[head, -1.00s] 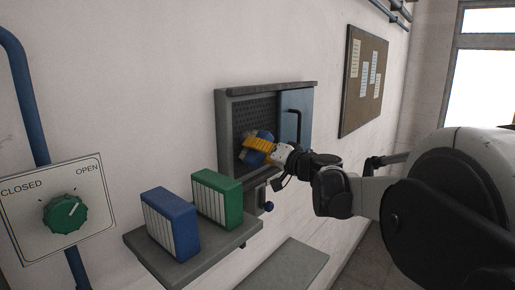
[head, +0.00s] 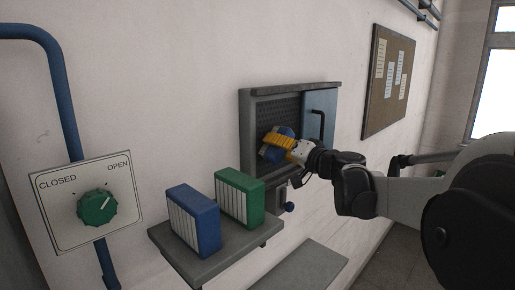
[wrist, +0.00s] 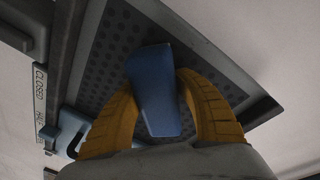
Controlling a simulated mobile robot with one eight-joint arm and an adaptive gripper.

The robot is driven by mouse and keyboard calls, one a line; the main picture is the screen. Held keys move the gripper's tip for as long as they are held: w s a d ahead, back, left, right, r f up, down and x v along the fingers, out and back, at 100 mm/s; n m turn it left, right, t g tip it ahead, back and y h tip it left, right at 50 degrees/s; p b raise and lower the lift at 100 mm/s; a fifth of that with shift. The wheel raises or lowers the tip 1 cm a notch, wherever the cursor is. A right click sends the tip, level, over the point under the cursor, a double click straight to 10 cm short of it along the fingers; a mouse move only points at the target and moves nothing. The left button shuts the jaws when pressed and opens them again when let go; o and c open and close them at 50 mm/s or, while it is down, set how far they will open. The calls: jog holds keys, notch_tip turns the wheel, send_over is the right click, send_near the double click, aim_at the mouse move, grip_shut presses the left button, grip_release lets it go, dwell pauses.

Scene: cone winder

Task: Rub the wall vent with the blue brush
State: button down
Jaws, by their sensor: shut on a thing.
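The wall vent (head: 281,108) is a grey frame on the wall with a dark perforated panel and a blue shutter at its right side. My gripper (head: 283,145) has yellow fingers and is in front of the perforated panel. It is shut on the blue brush (head: 269,154). In the wrist view the brush (wrist: 155,90) sits between the two yellow fingers, with the perforated panel (wrist: 105,55) right behind it. The brush's far face is hidden, so I cannot tell whether it touches the panel.
A grey shelf (head: 222,262) below left of the vent holds a blue block (head: 195,220) and a green block (head: 240,198) with white ribbed faces. A green knob (head: 97,207) is on a panel at left. The shutter has a dark handle (head: 319,124). A noticeboard (head: 388,80) hangs right.

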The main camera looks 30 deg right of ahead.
aim_at(281, 149)
jog(key=shift+w+d+b, duration=0.5)
jog(key=shift+w+d, duration=0.55)
jog(key=shift+d, duration=1.7)
jog(key=shift+s+a, duration=0.45)
jog(key=shift+a, duration=0.85)
jog(key=shift+s+a, duration=0.5)
jog(key=shift+a, duration=0.8)
jog(key=shift+s+a, duration=0.45)
jog(key=shift+a, duration=0.85)
jog(key=shift+s+d, duration=0.3)
jog(key=shift+s, duration=0.15)
jog(key=shift+s+d+p, duration=0.1)
jog(key=shift+s+d, duration=0.15)
jog(key=shift+s, duration=0.5)
jog(key=shift+s+d+p, duration=0.15)
jog(key=shift+s+d, duration=0.1)
jog(key=shift+s, duration=0.55)
jog(key=shift+s+d+p, duration=0.1)
jog(key=shift+s+d, duration=0.15)
jog(key=shift+s, duration=0.5)
jog(key=s, duration=0.1)
jog(key=s+d, duration=0.1)
jog(key=shift+s, duration=0.35)
